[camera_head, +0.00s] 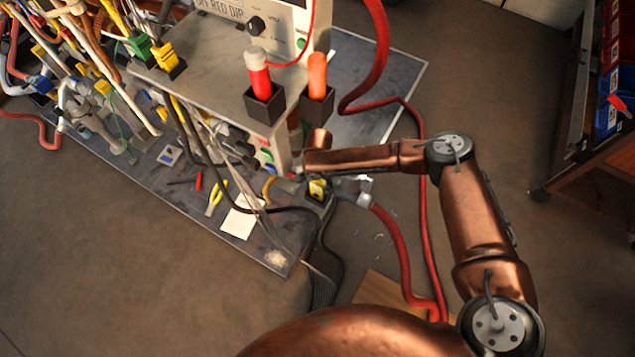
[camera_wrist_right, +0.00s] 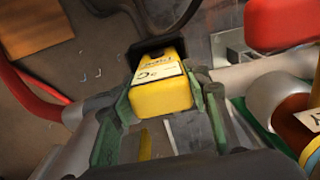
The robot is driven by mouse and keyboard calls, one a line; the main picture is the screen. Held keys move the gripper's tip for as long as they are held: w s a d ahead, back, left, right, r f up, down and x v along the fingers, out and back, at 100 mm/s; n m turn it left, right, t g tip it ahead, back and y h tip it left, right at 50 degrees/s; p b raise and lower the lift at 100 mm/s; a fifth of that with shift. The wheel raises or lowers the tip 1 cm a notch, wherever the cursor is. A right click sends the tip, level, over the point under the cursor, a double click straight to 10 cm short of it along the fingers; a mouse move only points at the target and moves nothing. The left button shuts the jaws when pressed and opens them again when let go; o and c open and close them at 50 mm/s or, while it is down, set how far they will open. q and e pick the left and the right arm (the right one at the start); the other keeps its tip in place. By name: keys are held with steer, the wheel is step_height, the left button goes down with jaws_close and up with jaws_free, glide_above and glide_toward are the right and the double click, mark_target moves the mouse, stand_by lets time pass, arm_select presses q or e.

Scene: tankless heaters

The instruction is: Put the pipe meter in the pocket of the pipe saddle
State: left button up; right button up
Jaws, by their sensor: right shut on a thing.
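The pipe meter is a yellow block with a white label (camera_wrist_right: 158,92), held between the green-padded fingers of my right gripper (camera_wrist_right: 165,98) in the right wrist view. A dark pocket, apparently that of the pipe saddle (camera_wrist_right: 146,47), is right at the meter's far end. I cannot tell whether the meter's tip is inside it or only in front of it. In the head view the yellow meter (camera_head: 317,187) is small and partly hidden beside my right gripper (camera_head: 325,188), near the bench's right edge. My left gripper is not in view.
A bench (camera_head: 150,170) crowded with pipes and tools fills the left. Black holders with a red cylinder (camera_head: 260,80) and an orange cylinder (camera_head: 317,75) stand above the gripper. A red hose (camera_head: 395,240) and dark cables run close by.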

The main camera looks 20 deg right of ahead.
stand_by(0.3)
steer(key=o, duration=1.3)
steer(key=shift+f, duration=0.1)
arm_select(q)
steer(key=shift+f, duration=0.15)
arm_select(e)
steer(key=shift+r, duration=0.3)
step_height(320, 180, up, 6)
steer(key=p, duration=0.3)
steer(key=shift+r, duration=0.1)
step_height(320, 180, up, 5)
steer(key=shift+r+p, duration=0.1)
steer(key=shift+p, duration=1.15)
steer(key=shift+r, duration=0.15)
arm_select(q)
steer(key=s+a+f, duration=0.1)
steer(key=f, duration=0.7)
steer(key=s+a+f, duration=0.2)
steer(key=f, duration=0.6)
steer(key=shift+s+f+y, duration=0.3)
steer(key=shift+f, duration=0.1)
